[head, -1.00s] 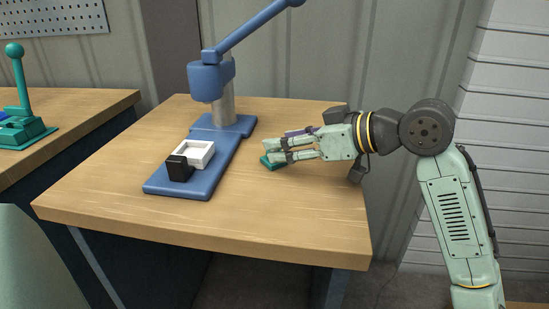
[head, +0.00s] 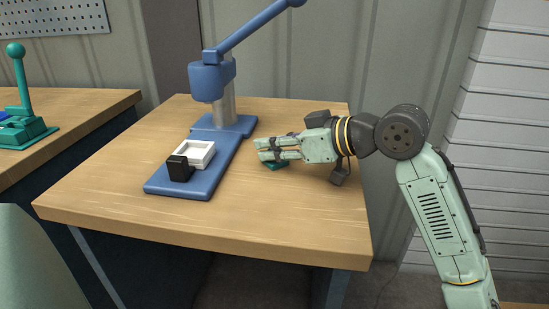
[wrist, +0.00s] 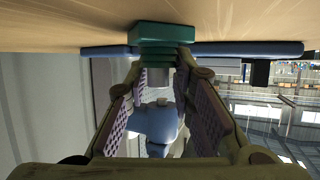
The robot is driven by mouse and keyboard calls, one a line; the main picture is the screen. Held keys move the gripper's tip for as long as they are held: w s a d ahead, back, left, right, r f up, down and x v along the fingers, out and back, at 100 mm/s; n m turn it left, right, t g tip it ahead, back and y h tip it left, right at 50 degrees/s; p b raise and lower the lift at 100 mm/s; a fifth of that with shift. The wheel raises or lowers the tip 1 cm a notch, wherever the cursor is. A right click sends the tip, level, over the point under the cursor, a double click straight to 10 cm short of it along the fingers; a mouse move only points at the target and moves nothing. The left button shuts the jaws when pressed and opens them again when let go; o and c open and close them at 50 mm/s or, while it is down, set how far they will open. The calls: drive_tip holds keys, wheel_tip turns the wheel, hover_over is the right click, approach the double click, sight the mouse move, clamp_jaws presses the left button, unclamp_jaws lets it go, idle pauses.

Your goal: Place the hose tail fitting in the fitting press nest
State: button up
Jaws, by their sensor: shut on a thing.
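My gripper (head: 264,149) is low over the table, right of the blue press. In the wrist view my gripper (wrist: 164,66) has its fingertips closed on either side of a small grey stub, which seems to be the hose tail fitting (wrist: 158,76). A stepped teal block (wrist: 161,33) adjoins the stub on the table side; I cannot tell whether it is part of the fitting or a stand. The teal block (head: 277,167) shows partly under the fingers in the head view. The fitting press nest, a white square frame (head: 207,161), looks empty on the press's blue base.
The blue press (head: 212,80) has a raised lever and a column behind the nest. A black block (head: 179,169) stands at the nest's front left. Bare wooden table (head: 290,220) lies in front and right. A second bench with a teal lever device (head: 22,125) is at left.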

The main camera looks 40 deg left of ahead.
clamp_jaws()
